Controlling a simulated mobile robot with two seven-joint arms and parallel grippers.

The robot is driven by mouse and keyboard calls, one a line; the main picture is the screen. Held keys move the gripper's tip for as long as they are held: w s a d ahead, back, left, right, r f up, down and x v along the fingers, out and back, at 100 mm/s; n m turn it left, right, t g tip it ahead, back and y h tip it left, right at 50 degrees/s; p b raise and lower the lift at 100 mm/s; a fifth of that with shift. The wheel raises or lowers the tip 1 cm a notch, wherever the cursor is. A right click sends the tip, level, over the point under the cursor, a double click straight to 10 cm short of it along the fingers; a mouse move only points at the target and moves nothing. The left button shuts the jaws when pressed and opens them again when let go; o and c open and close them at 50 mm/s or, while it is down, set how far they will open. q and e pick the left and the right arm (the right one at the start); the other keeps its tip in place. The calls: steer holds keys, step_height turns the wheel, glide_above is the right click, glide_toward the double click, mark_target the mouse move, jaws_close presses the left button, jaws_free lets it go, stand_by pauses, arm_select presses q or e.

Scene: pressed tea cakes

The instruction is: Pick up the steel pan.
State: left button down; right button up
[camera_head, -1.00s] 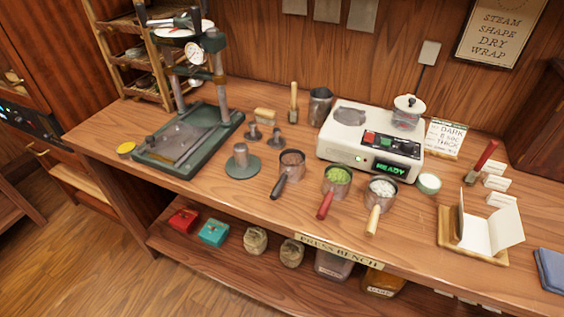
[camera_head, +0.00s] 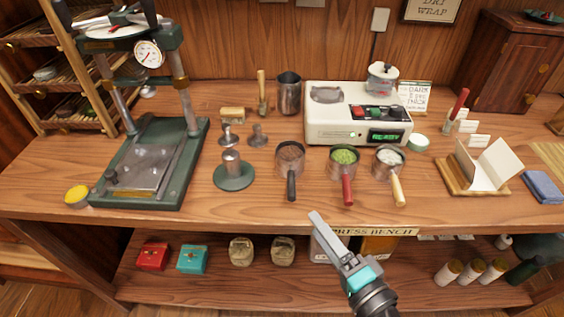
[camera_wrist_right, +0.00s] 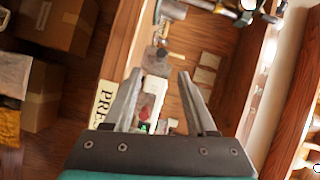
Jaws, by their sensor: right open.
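Three small steel pans stand side by side on the wooden bench. One has a black handle and brown contents (camera_head: 291,168), one a red handle and green contents (camera_head: 343,176), one a cream handle and white contents (camera_head: 389,174). I cannot tell which one the task names. My right gripper (camera_head: 322,226) is below the pans in the head view, at the bench's front edge, apart from them. In the right wrist view its two fingers (camera_wrist_right: 158,80) are spread, with nothing held between them. My left gripper is not in view.
A green press (camera_head: 150,165) stands at left and a white machine (camera_head: 340,130) behind the pans. A round tamper (camera_head: 234,174) is left of the black-handled pan. A paper holder (camera_head: 470,187) is at right. Boxes and jars fill the shelf below.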

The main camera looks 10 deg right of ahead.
mark_target(285, 192)
steer(key=x, duration=0.7)
steer(key=p+x, duration=0.1)
steer(key=x, duration=0.7)
steer(key=shift+d+r, duration=0.1)
steer(key=shift+d, duration=0.1)
jaws_close()
stand_by(1.1)
